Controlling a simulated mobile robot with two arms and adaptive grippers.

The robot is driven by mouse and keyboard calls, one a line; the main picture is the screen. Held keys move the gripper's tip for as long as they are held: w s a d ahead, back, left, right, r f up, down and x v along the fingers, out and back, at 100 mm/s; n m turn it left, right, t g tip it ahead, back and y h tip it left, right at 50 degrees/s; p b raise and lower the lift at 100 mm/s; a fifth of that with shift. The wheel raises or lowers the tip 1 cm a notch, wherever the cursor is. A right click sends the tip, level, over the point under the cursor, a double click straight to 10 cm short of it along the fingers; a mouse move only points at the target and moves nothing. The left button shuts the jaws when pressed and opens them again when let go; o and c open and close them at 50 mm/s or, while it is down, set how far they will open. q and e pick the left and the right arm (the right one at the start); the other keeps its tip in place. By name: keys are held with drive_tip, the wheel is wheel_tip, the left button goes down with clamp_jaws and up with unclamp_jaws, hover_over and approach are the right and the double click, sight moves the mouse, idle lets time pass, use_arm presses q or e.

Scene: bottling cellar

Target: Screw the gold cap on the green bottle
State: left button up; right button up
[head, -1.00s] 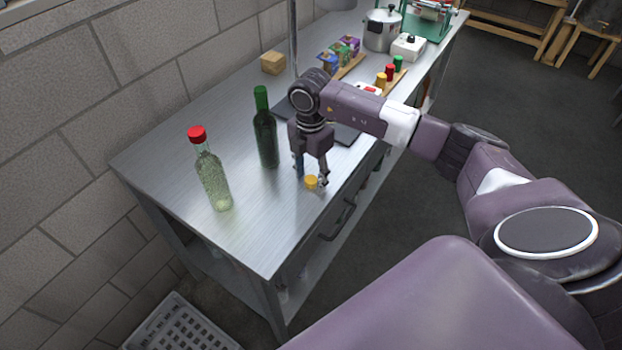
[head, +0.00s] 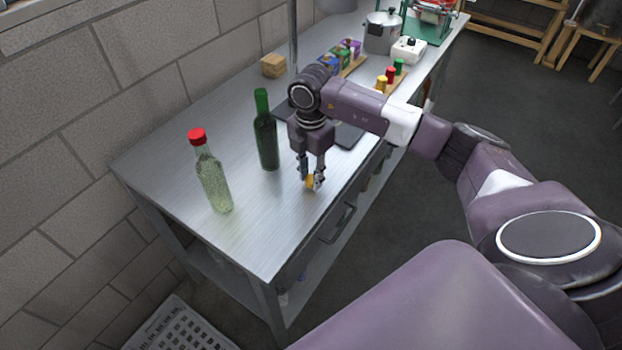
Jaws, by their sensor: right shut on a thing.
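The green bottle (head: 266,143) stands upright on the steel table, with a green neck and top. The gold cap (head: 310,181) is near the table's front edge, to the right of and nearer than the green bottle. My right gripper (head: 312,183) points down and is shut on the gold cap, with its fingers partly hiding it. Whether the cap still touches the table I cannot tell. My left gripper is not in view.
A clear bottle with a red cap (head: 213,181) stands left of the green bottle. The steel table (head: 254,222) is bare at its near end. A wooden block (head: 273,65), a pot (head: 382,32), a white device (head: 408,49) and several small coloured items stand farther back. A grey crate (head: 180,328) is on the floor.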

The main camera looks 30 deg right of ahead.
wheel_tip(320, 180, up, 14)
drive_tip(key=f+b, duration=0.1)
drive_tip(key=b, duration=0.2)
wheel_tip(320, 180, up, 6)
drive_tip(key=p, duration=0.2)
hover_over(311, 178)
drive_tip(key=shift+s+a+f, duration=0.1)
drive_tip(key=shift+f, duration=0.05)
